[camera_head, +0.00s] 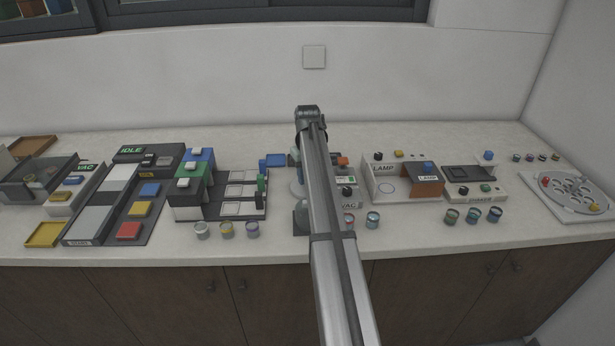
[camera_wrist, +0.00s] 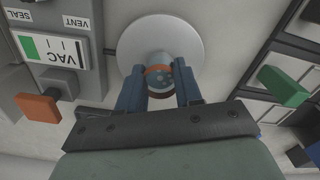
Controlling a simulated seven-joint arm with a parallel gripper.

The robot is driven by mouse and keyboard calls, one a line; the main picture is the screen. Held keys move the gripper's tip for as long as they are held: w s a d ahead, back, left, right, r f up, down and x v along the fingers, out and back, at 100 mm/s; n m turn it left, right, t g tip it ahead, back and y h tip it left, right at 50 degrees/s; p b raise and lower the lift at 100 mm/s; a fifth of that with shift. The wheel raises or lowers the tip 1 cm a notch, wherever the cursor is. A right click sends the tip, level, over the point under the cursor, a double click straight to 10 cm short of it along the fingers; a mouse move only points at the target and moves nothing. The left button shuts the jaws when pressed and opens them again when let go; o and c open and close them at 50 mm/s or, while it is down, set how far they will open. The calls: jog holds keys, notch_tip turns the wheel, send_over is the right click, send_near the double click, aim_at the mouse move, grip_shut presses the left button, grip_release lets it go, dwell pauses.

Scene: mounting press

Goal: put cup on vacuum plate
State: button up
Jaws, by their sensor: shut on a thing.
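In the wrist view my gripper (camera_wrist: 160,92) is shut on a small cup (camera_wrist: 158,76) with an orange-brown band and a blue, dotted face. The cup sits between the two blue fingers. A round pale disc (camera_wrist: 187,42), which looks like the vacuum plate, lies directly beyond the cup. The cup overlaps the disc's near part; whether it touches the disc or is above it I cannot tell. In the head view my arm hides the gripper, the held cup and most of the vacuum station.
The VAC panel (camera_wrist: 50,55) with an orange button (camera_wrist: 38,107) stands left of the disc in the wrist view. A rack with a green block (camera_wrist: 283,86) is close on the right. In the head view, cups stand along the front, including one (camera_head: 373,219) right of my arm.

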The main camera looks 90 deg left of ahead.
jog(key=shift+f, duration=0.25)
jog(key=shift+f, duration=0.1)
jog(key=o, duration=1)
notch_tip(320, 180, up, 12)
dwell(0.5)
